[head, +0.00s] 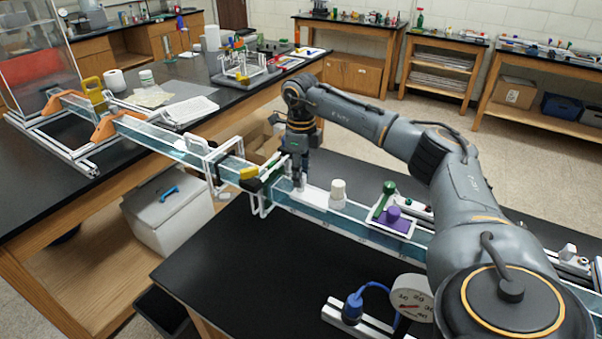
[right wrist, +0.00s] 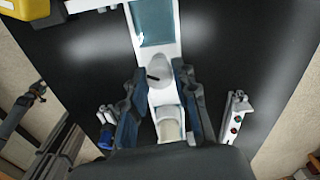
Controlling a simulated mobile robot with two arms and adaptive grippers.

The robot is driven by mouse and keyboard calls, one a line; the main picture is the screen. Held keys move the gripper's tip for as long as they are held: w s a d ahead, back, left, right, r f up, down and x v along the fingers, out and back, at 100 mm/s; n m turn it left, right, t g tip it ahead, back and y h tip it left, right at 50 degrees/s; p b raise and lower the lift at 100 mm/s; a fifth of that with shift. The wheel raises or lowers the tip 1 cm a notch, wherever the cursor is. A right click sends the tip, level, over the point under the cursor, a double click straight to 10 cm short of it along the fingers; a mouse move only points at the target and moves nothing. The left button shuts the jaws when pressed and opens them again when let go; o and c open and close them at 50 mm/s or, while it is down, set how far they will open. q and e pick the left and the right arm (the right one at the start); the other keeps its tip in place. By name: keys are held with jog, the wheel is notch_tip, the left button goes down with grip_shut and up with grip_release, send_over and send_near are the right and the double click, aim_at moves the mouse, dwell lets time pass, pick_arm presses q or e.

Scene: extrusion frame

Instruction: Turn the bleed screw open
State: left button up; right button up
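My right gripper (head: 299,184) points down over the clear channel (head: 360,225) at the near bench, just left of a white capped post (head: 337,192). In the right wrist view, its two blue-grey fingers (right wrist: 159,70) stand apart. A white rounded cap with a dark mark, which looks like the bleed screw (right wrist: 160,74), lies between the fingertips. A narrow gap seems to show beside it, and no firm grip is visible. A pale cylinder (right wrist: 171,129) sits closer to the palm. In the head view the gripper hides most of the screw. My left gripper is not in view.
A purple knob (head: 393,213) and a green-topped lever (head: 388,188) stand right of the gripper. A round gauge (head: 411,297) and blue fitting (head: 352,308) are at the front. A yellow-topped clamp (head: 249,173) is close on the left.

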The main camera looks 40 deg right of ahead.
jog(key=o, duration=0.3)
jog(key=shift+r, duration=0.1)
notch_tip(320, 180, up, 12)
jog(key=shift+f, duration=0.1)
dwell(0.3)
dwell(0.4)
